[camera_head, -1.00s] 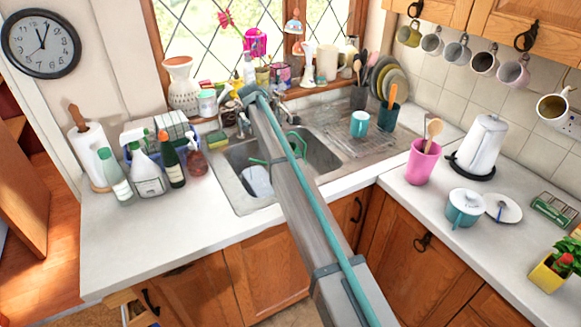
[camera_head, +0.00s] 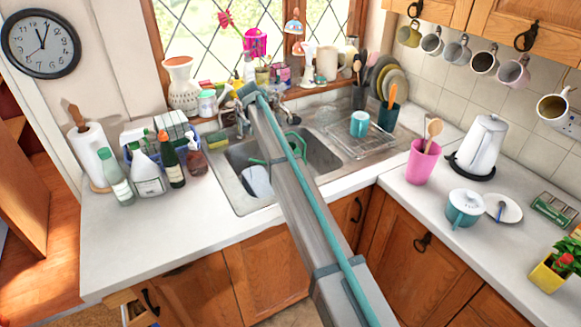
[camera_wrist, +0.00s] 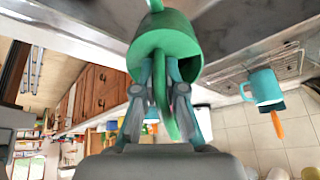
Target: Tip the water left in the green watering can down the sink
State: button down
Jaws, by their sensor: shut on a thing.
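The green watering can (camera_wrist: 172,25) fills the upper middle of the wrist view, with a wide round end facing the camera. My gripper (camera_wrist: 163,75) is shut on its curved green handle, one finger on each side. In the head view my arm hides most of the gripper and can. Green parts of the can (camera_head: 296,142) show beside the arm, over the sink (camera_head: 322,160). I cannot tell the can's exact tilt, and no water or stream is visible.
A white object (camera_head: 257,181) lies in the sink's left part. The tap stands behind the sink. A teal mug (camera_head: 359,124) is on the draining rack to the right. Bottles (camera_head: 172,165) crowd the counter to the left. A pink utensil pot (camera_head: 422,163) stands right of the sink.

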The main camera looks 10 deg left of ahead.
jog(key=shift+s+a+r+h+b, duration=0.1)
jog(key=shift+a+r+h+b, duration=0.15)
jog(key=shift+a+r+h, duration=0.25)
jog(key=shift+s+a+r+h+b, duration=0.1)
jog(key=shift+a+r+h+b, duration=0.15)
jog(key=shift+r+h, duration=0.3)
dwell(7.0)
